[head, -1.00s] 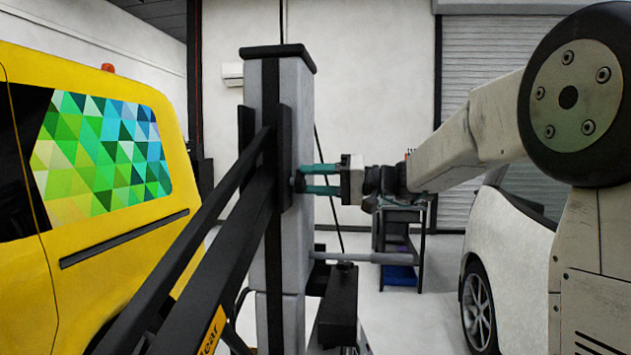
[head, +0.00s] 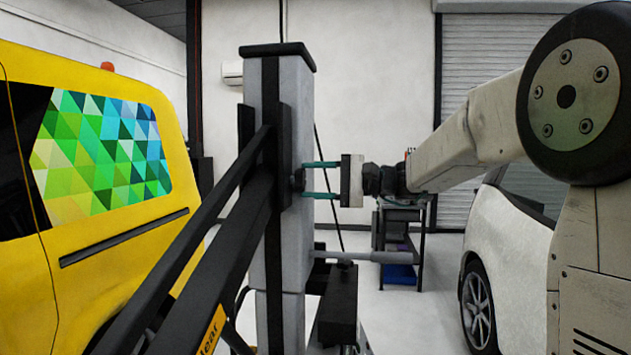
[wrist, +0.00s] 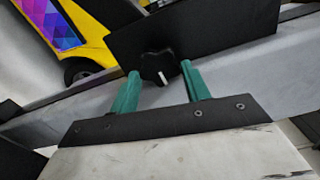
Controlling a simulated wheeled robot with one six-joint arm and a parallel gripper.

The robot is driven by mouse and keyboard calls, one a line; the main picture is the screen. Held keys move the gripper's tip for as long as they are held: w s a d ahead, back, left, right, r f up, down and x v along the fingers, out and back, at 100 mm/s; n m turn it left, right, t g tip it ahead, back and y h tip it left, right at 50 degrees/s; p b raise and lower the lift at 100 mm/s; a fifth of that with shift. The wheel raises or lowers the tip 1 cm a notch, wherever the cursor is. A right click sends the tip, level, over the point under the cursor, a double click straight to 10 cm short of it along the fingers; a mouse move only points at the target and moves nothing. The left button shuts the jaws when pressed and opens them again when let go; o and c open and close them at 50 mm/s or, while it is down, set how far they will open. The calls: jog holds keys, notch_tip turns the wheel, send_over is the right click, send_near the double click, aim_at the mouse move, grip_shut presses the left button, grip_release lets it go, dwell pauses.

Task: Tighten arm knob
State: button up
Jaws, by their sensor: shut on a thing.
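The arm knob (wrist: 158,67) is black and lobed with a white mark, and sits on a black plate (wrist: 215,35) on the grey column. In the head view the knob (head: 298,180) shows small and dark at the column's right side. My gripper (wrist: 160,78) has two green fingers, one on either side of the knob, shut on it. In the head view my gripper (head: 307,180) reaches in from the right, its fingers level and pointing left at the column. The exact finger contact is hard to see.
The grey column (head: 285,240) with black diagonal arms (head: 215,240) stands in the middle. A yellow van (head: 100,250) with a patterned window is on the left. A white car (head: 510,240) is on the right. A dark cart (head: 402,235) stands behind my arm.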

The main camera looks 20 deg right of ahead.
jog(key=shift+f+m, duration=0.15)
jog(key=shift+m, duration=0.35)
jog(key=o, duration=1)
jog(key=v, duration=0.8)
jog(key=shift+w, duration=0.1)
